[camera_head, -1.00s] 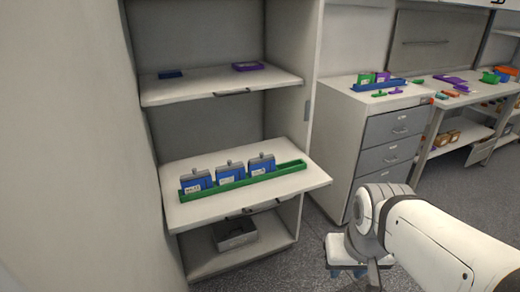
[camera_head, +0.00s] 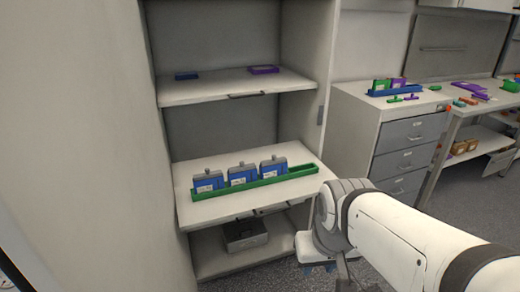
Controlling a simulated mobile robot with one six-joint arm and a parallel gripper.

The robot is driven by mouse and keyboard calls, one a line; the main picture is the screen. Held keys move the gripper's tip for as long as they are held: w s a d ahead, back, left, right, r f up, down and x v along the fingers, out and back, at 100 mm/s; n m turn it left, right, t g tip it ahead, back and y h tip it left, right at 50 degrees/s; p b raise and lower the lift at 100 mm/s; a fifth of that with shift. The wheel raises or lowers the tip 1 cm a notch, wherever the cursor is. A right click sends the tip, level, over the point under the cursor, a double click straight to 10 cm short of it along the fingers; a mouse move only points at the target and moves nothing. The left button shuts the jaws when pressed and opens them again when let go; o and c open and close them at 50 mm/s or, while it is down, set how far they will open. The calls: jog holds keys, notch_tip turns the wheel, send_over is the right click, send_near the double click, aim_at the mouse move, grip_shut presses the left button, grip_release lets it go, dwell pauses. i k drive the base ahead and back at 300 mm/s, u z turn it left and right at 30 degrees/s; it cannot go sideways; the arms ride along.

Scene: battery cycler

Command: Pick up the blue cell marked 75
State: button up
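Three blue cells stand upright in a row in a green tray (camera_head: 253,184) on the pulled-out middle shelf. They are the left cell (camera_head: 208,182), the middle cell (camera_head: 242,175) and the right cell (camera_head: 273,168). Each has a grey top and a small white label. The labels are too small to read, so I cannot tell which is marked 75. The right end of the tray is empty. My gripper (camera_head: 318,266) shows only partly, low beneath my arm's wrist, to the right of and below the shelf. It is apart from the cells, and its fingers are not clear.
The upper shelf (camera_head: 215,90) holds a small blue tray and a purple tray (camera_head: 263,69). A grey metal box (camera_head: 245,236) sits on the bottom shelf. A drawer cabinet (camera_head: 405,135) and a bench stand at the right. The cabinet's side walls bound the shelves.

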aim_at(275, 170)
jog(key=u, duration=0.15)
jog(key=i, duration=1.25)
jog(key=u, duration=0.3)
